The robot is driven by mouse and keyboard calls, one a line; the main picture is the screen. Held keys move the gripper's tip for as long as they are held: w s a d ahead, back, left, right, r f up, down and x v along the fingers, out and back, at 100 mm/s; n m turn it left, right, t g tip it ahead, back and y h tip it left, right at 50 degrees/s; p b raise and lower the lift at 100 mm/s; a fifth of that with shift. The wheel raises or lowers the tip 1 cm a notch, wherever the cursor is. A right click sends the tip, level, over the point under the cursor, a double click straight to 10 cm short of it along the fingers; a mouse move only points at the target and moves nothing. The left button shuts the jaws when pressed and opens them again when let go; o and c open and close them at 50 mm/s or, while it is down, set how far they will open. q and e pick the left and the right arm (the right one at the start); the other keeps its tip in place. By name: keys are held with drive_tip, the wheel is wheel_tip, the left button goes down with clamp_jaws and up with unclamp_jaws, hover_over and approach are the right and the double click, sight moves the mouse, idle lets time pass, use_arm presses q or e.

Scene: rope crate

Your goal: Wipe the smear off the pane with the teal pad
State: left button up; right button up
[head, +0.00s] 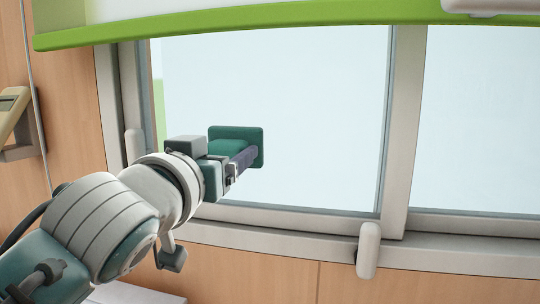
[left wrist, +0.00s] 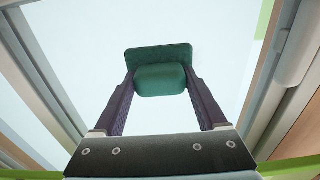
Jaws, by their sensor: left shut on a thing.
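The teal pad (head: 226,133) is a dark green-teal block with a flat, rounded plate. My left gripper (head: 246,158) is shut on it, in front of the lower left part of the window pane (head: 315,110). In the left wrist view the two dark fingers grip the pad's block (left wrist: 161,81) from both sides, with its plate (left wrist: 158,54) towards the pane (left wrist: 225,60). I cannot tell whether the plate touches the glass. No smear can be made out on the pane; part of the glass is hidden behind my arm and the pad. My right gripper is not in view.
A grey-white frame (head: 396,130) divides this pane from another on the right. A green-edged blind or valance (head: 250,22) crosses the top. A white handle-like piece (head: 368,250) stands at the lower sill. A beige wall device (head: 12,108) is at far left, near a hanging cord (head: 36,95).

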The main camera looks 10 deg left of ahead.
use_arm(q)
wheel_tip(320, 180, down, 5)
drive_tip(key=b, duration=0.3)
drive_tip(key=shift+r, duration=0.2)
drive_tip(key=shift+s+r, duration=0.1)
idle(0.3)
drive_tip(key=shift+s+p, duration=0.3)
drive_tip(key=shift+s, duration=0.45)
drive_tip(key=shift+s+a+p, duration=0.15)
drive_tip(key=shift+s+p, duration=0.85)
drive_tip(key=shift+s, duration=1.5)
